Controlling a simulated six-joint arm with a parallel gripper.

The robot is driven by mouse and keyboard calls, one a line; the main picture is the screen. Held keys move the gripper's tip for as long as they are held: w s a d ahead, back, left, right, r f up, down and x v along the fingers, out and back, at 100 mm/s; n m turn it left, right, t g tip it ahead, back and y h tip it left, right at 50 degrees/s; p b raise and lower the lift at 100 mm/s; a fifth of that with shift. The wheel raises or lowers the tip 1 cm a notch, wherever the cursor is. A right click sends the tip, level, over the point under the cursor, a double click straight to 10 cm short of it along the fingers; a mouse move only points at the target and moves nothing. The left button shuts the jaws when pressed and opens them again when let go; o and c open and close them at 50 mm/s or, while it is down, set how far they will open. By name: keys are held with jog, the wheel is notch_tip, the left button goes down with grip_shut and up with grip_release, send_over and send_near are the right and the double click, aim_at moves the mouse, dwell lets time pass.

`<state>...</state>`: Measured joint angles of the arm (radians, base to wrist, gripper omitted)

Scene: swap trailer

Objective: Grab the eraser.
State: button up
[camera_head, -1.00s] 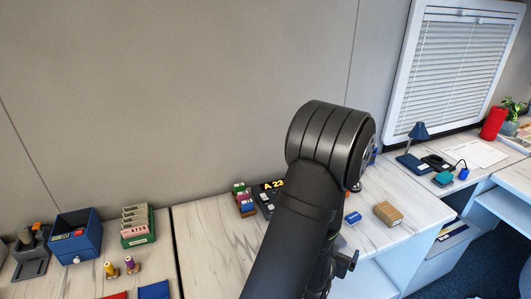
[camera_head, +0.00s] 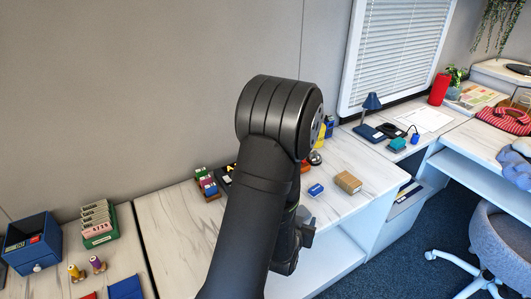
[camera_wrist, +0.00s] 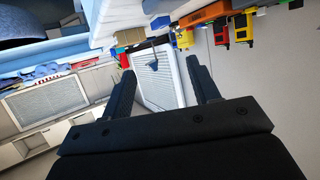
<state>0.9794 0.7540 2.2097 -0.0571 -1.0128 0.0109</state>
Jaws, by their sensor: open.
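A small blue block with a white patch (camera_head: 316,190) lies on the white marbled desk (camera_head: 345,208), right of my arm in the head view; it looks like the eraser, but its label is too small to read. A tan block (camera_head: 348,183) lies just right of it. In the wrist view the picture is turned over; the blue block (camera_wrist: 160,22) and the tan block (camera_wrist: 130,37) show near the top, beyond the fingers. My gripper (camera_wrist: 159,66) is open, with nothing between its fingers, and apart from both blocks.
Red and green items (camera_head: 206,184) stand left of my arm. A blue lamp (camera_head: 371,103), a teal item (camera_head: 397,145) and a red cylinder (camera_head: 439,89) are farther right. A blue bin (camera_head: 32,243) is at far left. A grey chair (camera_head: 497,240) stands at lower right.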

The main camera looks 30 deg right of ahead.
jog(key=w+d, duration=0.1)
jog(key=w+d+f+y, duration=0.1)
jog(key=w, duration=0.1)
jog(key=w+d+y, duration=0.1)
jog(key=w+d, duration=0.1)
jog(key=shift+w+d+f+m+g, duration=0.1)
jog(key=shift+w+f+m+g, duration=0.2)
jog(key=shift+m+g, duration=0.1)
jog(key=w+d, duration=0.1)
jog(key=w+d+g+y, duration=0.1)
jog(key=w, duration=0.1)
jog(key=w+d+m+y, duration=0.1)
jog(key=shift+w+d+r+g, duration=0.15)
jog(key=shift+d+r+g, duration=0.15)
jog(key=shift+g, duration=0.1)
notch_tip(320, 180, up, 3)
jog(key=w+d+m+g+y, duration=0.1)
jog(key=w+d+m+g, duration=0.1)
jog(key=w+d, duration=0.1)
jog(key=m+g+y, duration=0.1)
jog(key=m+g, duration=0.1)
jog(key=g, duration=0.1)
send_near(315, 189)
jog(key=x, duration=0.4)
jog(key=shift+d, duration=0.3)
jog(key=shift+x, duration=2.65)
jog(key=shift+a, duration=0.1)
jog(key=shift+c, duration=0.2)
